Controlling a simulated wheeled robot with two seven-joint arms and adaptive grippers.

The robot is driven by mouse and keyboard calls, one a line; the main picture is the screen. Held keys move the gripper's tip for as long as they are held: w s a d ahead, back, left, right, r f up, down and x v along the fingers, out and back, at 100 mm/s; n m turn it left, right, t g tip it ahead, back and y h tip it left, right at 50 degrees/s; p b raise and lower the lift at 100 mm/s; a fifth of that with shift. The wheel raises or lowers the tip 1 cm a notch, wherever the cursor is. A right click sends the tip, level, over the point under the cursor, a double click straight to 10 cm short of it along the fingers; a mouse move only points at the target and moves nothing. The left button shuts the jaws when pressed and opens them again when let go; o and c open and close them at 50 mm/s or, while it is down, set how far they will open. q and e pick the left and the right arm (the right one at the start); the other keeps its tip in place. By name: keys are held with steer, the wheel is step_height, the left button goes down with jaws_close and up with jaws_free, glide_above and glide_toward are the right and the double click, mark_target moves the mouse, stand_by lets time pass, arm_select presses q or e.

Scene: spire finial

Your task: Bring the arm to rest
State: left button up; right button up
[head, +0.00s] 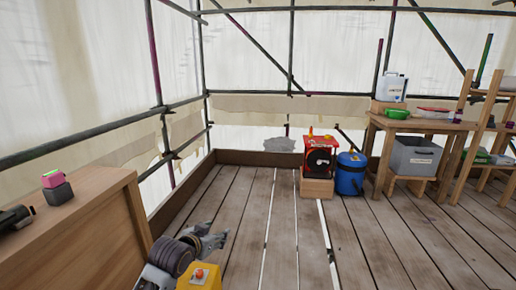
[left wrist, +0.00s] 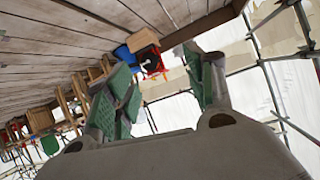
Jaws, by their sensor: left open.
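My left gripper (head: 212,239) is low in the head view, in front of the plank floor and to the right of the wooden bench. Its arm shows only in part. In the left wrist view the two green-padded fingers (left wrist: 165,78) stand wide apart with nothing between them. The gripper is open, empty and clear of the things around it. My right gripper is in neither view.
A wooden bench (head: 85,230) at left holds a pink-and-grey block (head: 56,187) and a dark tool (head: 15,217). A red machine (head: 320,158), blue drum (head: 350,174) and work table (head: 412,124) stand farther back. Middle planks are clear.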

arm_select(q)
steer(key=s+a+f+n+g+y+p, duration=0.2)
steer(key=s+f+g+p, duration=0.75)
steer(key=s+f, duration=2.15)
arm_select(e)
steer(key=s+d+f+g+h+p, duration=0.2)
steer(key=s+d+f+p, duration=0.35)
steer(key=p, duration=0.55)
arm_select(q)
steer(key=s+a+r+p, duration=0.1)
steer(key=s+a+p, duration=0.4)
steer(key=s+p, duration=0.6)
steer(key=s+a+r+g+y+p, duration=0.1)
steer(key=s+a+p, duration=0.4)
steer(key=s+p, duration=0.6)
steer(key=shift+s+r, duration=0.15)
steer(key=shift+s, duration=1.05)
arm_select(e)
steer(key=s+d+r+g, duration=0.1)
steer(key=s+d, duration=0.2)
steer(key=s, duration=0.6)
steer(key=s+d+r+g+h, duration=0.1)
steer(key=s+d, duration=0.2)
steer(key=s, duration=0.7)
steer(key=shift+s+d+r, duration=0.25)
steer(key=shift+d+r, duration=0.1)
